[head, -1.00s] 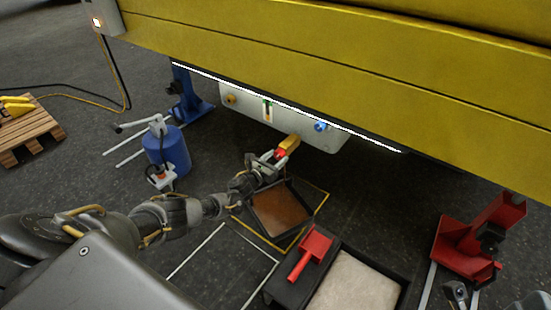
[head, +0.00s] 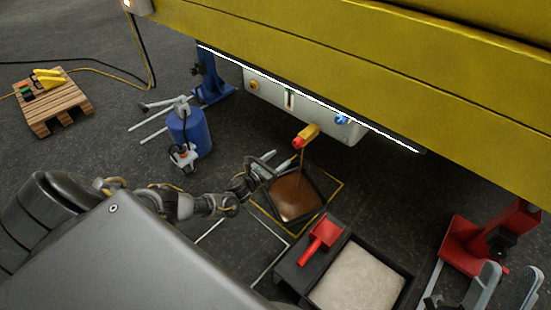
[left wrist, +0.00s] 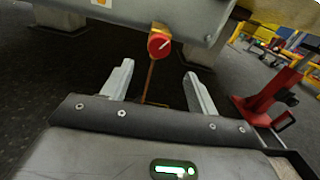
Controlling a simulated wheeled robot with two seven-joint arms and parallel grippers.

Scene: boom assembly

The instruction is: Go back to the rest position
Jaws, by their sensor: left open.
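My left gripper (head: 274,166) is open and empty, just to the left of and below a yellow valve with a red knob (head: 299,142). The valve sticks out from the underside of a grey panel (head: 262,90). In the left wrist view the red knob (left wrist: 160,44) lies ahead of the two spread fingers (left wrist: 158,88), apart from them. A thin brown stream (left wrist: 149,82) falls from the valve. Below it a dark tray (head: 322,196) holds brown liquid. My right gripper (head: 507,285) shows at the bottom right, its two grey fingers apart with nothing visible between them.
A yellow boom (head: 340,60) spans the top. A blue stand (head: 208,75) and a red stand (head: 470,240) are near its ends. A red scoop (head: 322,240) lies beside a bin of pale granules (head: 358,278).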

